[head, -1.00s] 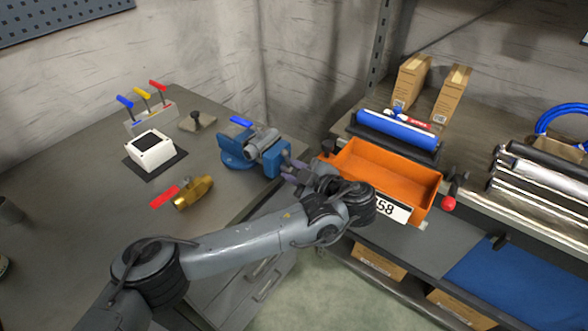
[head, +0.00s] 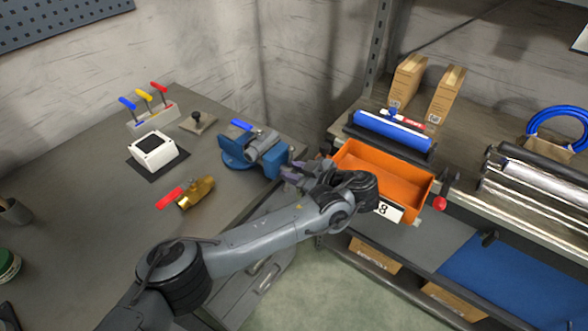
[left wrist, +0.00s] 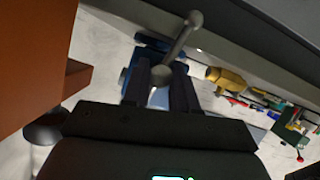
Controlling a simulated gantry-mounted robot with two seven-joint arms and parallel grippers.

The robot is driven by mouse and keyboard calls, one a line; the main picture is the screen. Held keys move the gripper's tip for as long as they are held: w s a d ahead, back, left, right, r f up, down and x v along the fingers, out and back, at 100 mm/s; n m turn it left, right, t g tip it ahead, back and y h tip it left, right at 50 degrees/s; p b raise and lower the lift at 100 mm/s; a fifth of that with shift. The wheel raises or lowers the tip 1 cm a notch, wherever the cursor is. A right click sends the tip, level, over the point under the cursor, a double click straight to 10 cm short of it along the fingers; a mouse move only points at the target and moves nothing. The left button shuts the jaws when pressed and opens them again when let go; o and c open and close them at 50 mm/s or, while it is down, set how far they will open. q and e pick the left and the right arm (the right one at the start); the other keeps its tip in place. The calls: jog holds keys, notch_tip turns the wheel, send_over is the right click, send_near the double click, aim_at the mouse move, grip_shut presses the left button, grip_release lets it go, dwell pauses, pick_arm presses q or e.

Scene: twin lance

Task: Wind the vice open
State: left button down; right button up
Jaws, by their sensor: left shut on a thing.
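The blue vice (head: 234,155) with its grey metal jaw part (head: 264,142) stands at the right edge of the left bench. My left gripper (head: 290,172) is at the vice's front side, over the bench edge. In the left wrist view my left gripper (left wrist: 160,84) is shut on the vice handle (left wrist: 181,40), near its round hub. The grey handle bar sticks out tilted up to the right and ends in a ball. The blue vice body (left wrist: 126,76) is partly hidden behind the fingers. My right gripper is in neither view.
An orange bin (head: 372,170) sits just right of my left wrist. A brass valve with a red lever (head: 196,192), a white box (head: 153,151) and a switch block with coloured levers (head: 152,113) stand on the left bench. The bench's front left is mostly clear.

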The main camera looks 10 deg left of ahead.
pick_arm(q)
jog(key=shift+a+f+m, duration=0.15)
jog(key=shift+f+m, duration=0.15)
dwell(0.6)
dwell(0.4)
jog(key=c, duration=1.3)
grip_release()
jog(key=o, duration=0.4)
jog(key=shift+r, duration=0.1)
jog(key=shift+o, duration=0.2)
jog(key=shift+r, duration=0.1)
